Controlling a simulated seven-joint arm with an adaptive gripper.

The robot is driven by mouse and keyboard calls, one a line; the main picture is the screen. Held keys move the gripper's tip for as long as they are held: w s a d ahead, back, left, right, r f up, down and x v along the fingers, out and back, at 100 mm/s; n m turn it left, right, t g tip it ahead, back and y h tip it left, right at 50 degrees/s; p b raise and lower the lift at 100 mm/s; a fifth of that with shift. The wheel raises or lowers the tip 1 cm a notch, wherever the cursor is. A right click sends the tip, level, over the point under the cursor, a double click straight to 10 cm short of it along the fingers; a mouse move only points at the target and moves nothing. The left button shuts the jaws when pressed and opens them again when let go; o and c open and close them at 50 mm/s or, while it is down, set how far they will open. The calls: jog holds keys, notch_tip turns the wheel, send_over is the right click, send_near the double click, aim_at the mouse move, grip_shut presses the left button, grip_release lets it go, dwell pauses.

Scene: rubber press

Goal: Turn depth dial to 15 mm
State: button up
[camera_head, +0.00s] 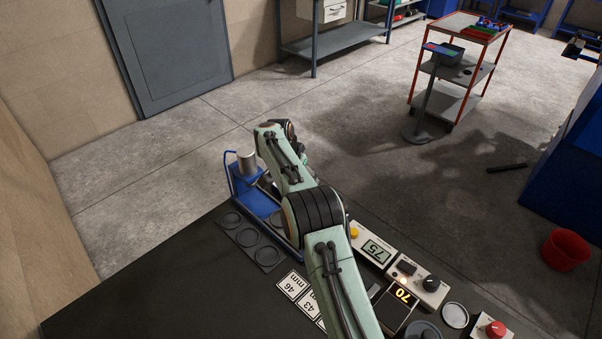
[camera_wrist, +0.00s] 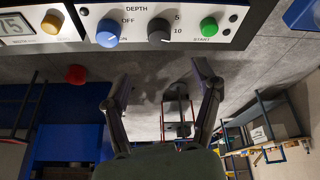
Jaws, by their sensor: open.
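The depth dial (camera_wrist: 160,26) is a dark round knob on a light panel at the top of the wrist view, with "DEPTH" printed above it. Marks 5 and 10 stand to its right. I cannot make out a 15 mark or where the dial points. My gripper (camera_wrist: 160,88) is open and empty, its two fingers spread below the panel in the wrist view, apart from the dial. In the head view my arm hides the gripper and the dial.
A blue knob (camera_wrist: 108,32) with OFF and ON marks sits left of the dial, and a green START button (camera_wrist: 209,27) sits right. A yellow button (camera_wrist: 51,24) is further left. A blue press (camera_head: 262,203) and a display reading 75 (camera_head: 376,251) stand on the dark bench (camera_head: 150,290).

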jog(key=shift+s+a+r, duration=0.2)
jog(key=shift+s+r, duration=0.05)
jog(key=shift+r, duration=0.4)
